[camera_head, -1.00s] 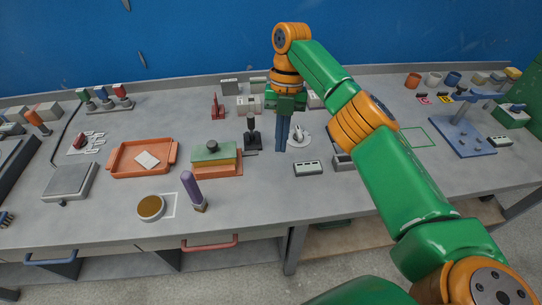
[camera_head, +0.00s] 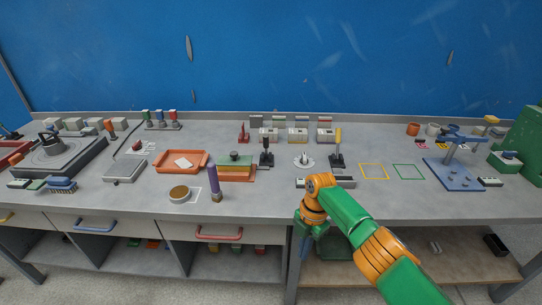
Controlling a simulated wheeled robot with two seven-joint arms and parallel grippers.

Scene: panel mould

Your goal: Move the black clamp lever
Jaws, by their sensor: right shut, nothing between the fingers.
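The black clamp lever (camera_head: 266,147) stands upright on its dark base near the middle of the bench, just right of the panel mould (camera_head: 236,166), a green, yellow and orange stack with a dark knob. A second lever with a yellow handle (camera_head: 337,146) stands farther right. My right gripper (camera_head: 303,250) hangs fingers down in front of the bench's front edge, below and right of the black lever and well apart from it. My left gripper is out of view.
Yellow (camera_head: 374,179) and green outlines mark bare bench to the right.

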